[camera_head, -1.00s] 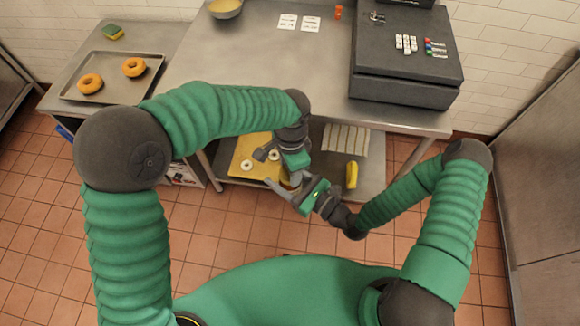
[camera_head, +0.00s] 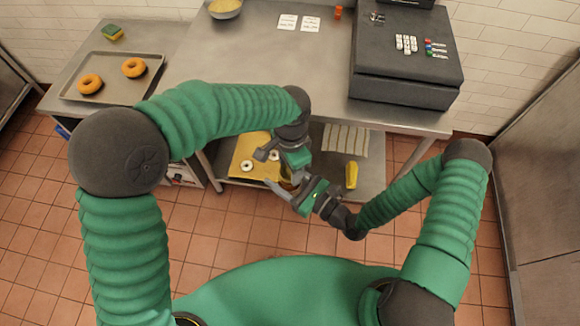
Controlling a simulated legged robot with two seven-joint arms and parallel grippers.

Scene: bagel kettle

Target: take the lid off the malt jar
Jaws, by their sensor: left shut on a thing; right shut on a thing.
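The malt jar (camera_head: 287,184) shows only as a small amber patch between my two grippers, in front of the lower shelf. My arms hide most of it, and its lid cannot be made out clearly. My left gripper (camera_head: 268,154) comes in from above and is shut, seemingly on the lid at the top of the jar. My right gripper (camera_head: 279,188) reaches in from the lower right and is shut, seemingly on the jar's body. Whether lid and jar are touching or apart cannot be told.
A yellow board (camera_head: 240,165) with pale dough rings and a yellow object (camera_head: 352,174) lie on the lower shelf. Above is the steel table (camera_head: 270,75) with a dark cash register (camera_head: 405,70). A tray (camera_head: 110,93) with two bagels stands at left.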

